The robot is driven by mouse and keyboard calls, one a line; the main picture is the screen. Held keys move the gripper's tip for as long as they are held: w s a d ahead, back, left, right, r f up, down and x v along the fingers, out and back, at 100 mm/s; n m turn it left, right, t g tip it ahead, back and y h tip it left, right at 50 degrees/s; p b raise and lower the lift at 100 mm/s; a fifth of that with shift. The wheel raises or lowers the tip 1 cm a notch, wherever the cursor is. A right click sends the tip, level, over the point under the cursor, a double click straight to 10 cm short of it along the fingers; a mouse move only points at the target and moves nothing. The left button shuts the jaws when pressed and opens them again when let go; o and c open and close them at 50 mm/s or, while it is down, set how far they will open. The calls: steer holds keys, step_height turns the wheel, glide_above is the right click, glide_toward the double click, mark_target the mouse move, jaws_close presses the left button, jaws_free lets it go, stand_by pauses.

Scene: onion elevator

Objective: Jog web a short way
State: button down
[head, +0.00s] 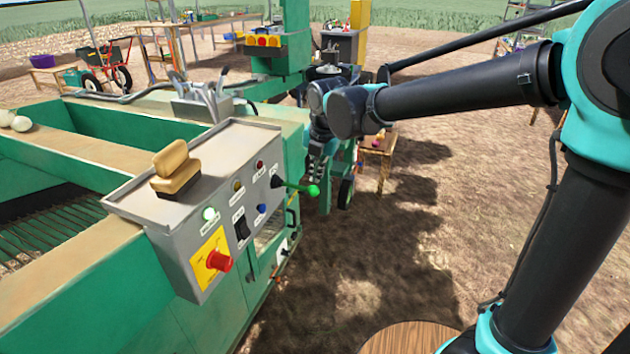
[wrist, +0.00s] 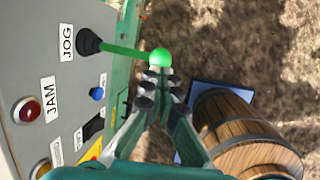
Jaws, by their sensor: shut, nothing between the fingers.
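The jog lever (head: 298,187) is a green rod with a green ball knob, rising from a black boot on the right end of the grey control panel (head: 140,195). In the wrist view the lever (wrist: 125,52) sticks out to the right beside the "JOG" label (wrist: 67,42). My gripper (head: 315,178) is just beyond the knob in the head view, pointing down. In the wrist view my gripper (wrist: 155,80) is shut with nothing between its fingers. Its tips are right by the knob (wrist: 161,57); I cannot tell whether they touch it.
A red "JAM" lamp (wrist: 27,110) is near the lever. A wooden barrel (wrist: 240,130) stands below my gripper. Open ground lies right of the machine.

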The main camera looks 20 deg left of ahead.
mark_target(295, 187)
steer(key=shift+x, duration=1.4)
